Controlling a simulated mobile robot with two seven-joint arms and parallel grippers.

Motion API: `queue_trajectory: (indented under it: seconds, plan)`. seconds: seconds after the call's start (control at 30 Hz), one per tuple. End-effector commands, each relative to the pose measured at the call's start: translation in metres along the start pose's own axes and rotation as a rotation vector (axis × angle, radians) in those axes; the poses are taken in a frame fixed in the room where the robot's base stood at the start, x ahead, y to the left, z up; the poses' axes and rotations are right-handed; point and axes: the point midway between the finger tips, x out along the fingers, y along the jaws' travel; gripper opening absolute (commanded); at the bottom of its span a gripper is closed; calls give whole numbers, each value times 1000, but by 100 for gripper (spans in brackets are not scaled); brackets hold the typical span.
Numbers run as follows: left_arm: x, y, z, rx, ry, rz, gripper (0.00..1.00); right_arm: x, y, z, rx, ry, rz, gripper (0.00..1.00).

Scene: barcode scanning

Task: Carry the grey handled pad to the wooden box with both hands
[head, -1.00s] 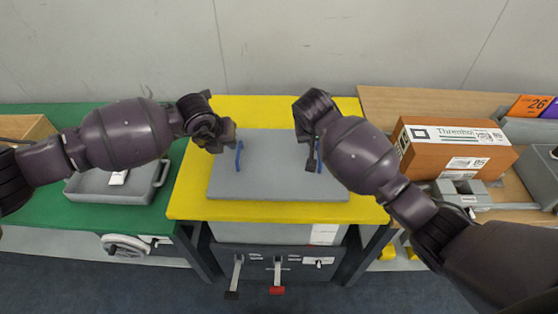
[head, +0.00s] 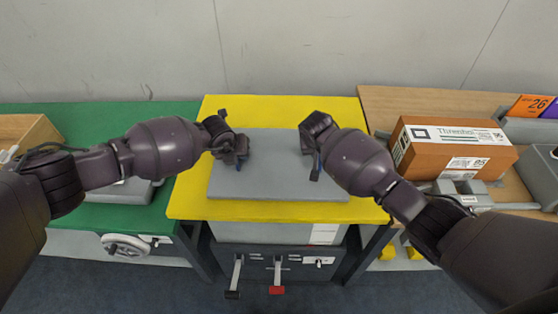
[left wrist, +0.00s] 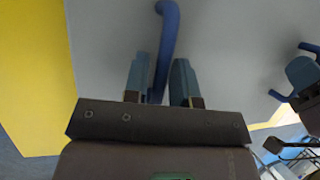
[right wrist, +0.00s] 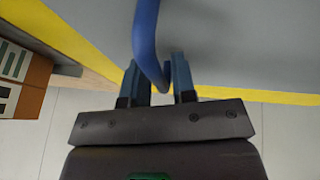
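The grey pad (head: 280,178) lies flat on the yellow table top, with a blue handle near each side. My left gripper (head: 240,160) is at the left handle, which it mostly hides in the head view. In the left wrist view the blue handle (left wrist: 168,25) runs between the two open fingers, with gaps visible. My right gripper (head: 316,165) is at the right handle. In the right wrist view that handle (right wrist: 146,40) reaches between the open fingers. A light wooden box (head: 30,132) shows partly at the far left, on the green table.
The yellow table top (head: 187,200) stands between the green table (head: 110,215) and a wooden table (head: 390,98). A grey tray (head: 115,192) on the green table is partly behind my left arm. A brown printed carton (head: 455,150) stands on the right.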

Motion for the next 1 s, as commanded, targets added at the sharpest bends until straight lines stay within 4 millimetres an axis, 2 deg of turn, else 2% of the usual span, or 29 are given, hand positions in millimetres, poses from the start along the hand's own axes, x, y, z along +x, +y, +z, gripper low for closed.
queue_trajectory:
  seconds: [0.27,0.4,0.43,0.77,1.0]
  plan:
    - [0,0,0,0,0,0,23,0,0,0,0,0,0,23]
    - [0,0,0,0,0,0,2,0,0,0,0,0,0,2]
    - [0,0,0,0,0,0,0,0,0,0,0,0,0,0]
    - [0,0,0,0,0,0,0,0,0,0,0,0,0,0]
    - [-7,-2,4,0,-3,0,0,-7,2,-4,0,2,0,0]
